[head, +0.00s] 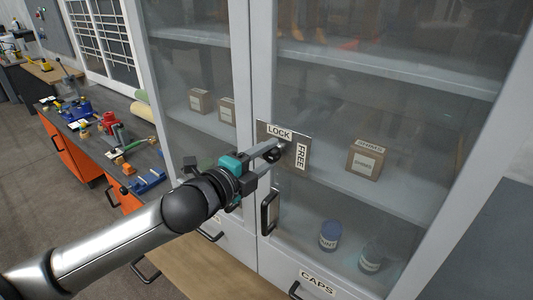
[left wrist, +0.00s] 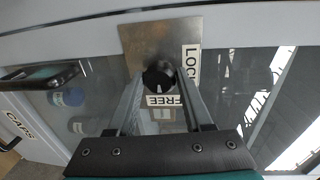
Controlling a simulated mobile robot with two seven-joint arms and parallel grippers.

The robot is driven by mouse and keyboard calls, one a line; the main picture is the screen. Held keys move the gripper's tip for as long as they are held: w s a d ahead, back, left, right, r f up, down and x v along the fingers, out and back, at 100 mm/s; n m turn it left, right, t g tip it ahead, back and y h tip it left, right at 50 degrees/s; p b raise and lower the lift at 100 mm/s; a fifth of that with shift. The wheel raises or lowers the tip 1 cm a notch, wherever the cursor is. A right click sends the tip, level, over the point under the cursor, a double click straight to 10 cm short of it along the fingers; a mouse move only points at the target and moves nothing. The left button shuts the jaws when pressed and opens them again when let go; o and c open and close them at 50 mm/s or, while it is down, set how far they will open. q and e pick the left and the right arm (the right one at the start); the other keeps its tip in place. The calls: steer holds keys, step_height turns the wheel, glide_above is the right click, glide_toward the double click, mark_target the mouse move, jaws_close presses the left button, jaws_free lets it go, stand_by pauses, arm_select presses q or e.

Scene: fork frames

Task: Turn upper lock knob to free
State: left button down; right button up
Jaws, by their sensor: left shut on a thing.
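The upper lock knob (left wrist: 158,76) is a dark round knob on a metal plate (head: 303,165) on the glass cabinet door. The plate carries a LOCK label (head: 279,132) at its top and a FREE label (head: 301,157) at its right. My left gripper (head: 275,151) reaches the plate from the left, and its fingers are shut on the knob. In the left wrist view the knob sits between the two fingertips. In the head view the fingers partly hide the knob, and I cannot tell which label it points to. My right gripper is not in view.
A black door handle (head: 269,212) is just below the plate, close under my left gripper. Boxes (head: 366,158) and jars (head: 329,235) stand behind the glass. A drawer labelled CAPS (head: 318,283) is below. A cluttered workbench (head: 100,140) stands at the left.

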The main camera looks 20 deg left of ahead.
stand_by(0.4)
arm_select(q)
steer(key=shift+c, duration=1.5)
jaws_free()
